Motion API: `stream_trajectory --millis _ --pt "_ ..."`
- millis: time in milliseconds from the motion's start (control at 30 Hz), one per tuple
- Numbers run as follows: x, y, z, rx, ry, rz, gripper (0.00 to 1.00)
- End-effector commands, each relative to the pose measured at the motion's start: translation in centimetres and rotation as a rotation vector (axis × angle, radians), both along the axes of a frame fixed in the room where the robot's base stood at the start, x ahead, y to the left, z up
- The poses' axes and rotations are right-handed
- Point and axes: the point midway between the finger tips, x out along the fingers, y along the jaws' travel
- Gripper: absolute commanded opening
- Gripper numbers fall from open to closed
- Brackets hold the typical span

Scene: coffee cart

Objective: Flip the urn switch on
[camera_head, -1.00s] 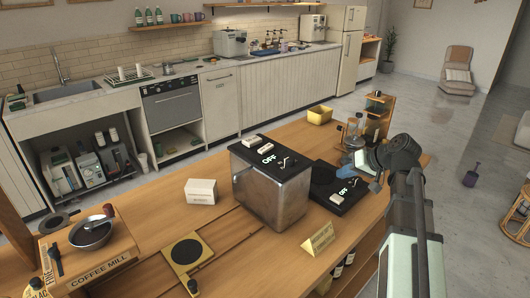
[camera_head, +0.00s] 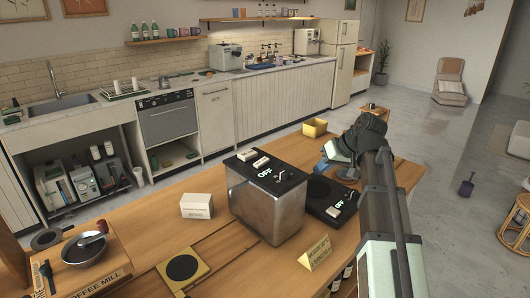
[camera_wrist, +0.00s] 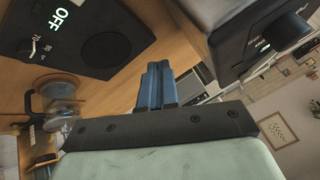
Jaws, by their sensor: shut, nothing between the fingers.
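The urn, a steel box (camera_head: 262,212) with a black top, stands mid-counter in the head view. Its top carries pale rocker switches (camera_head: 261,162), a lit OFF label (camera_head: 264,172) and a small lever (camera_head: 283,168). In the wrist view a steel and black box, apparently the urn, fills the upper right (camera_wrist: 245,35). My gripper (camera_head: 322,166) is to the right of the urn, apart from it and above the counter. In the wrist view its blue fingers (camera_wrist: 156,85) are together and empty. My arm partly hides the counter's right end.
A black hot plate (camera_head: 318,187) with its own OFF label lies right of the urn; it also shows in the wrist view (camera_wrist: 75,45). A glass carafe (camera_wrist: 58,100) is nearby. A white box (camera_head: 197,205), yellow sign (camera_head: 315,252) and yellow bin (camera_head: 314,128) stand on the counter.

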Motion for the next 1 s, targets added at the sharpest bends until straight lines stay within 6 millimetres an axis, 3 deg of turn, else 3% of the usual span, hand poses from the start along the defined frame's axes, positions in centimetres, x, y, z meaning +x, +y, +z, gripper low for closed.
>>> stream_trajectory --millis 267,600,800,1000 --pt "0.6 5.8 6.0 -0.17 -0.005 0.151 0.0" --pt "-0.7 12.4 13.9 -0.361 -0.013 0.297 0.0" --pt "-1.9 14.8 17.3 -0.437 -0.017 0.344 0.0" --pt "-2.5 15.8 18.8 -0.469 -0.018 0.364 0.0"
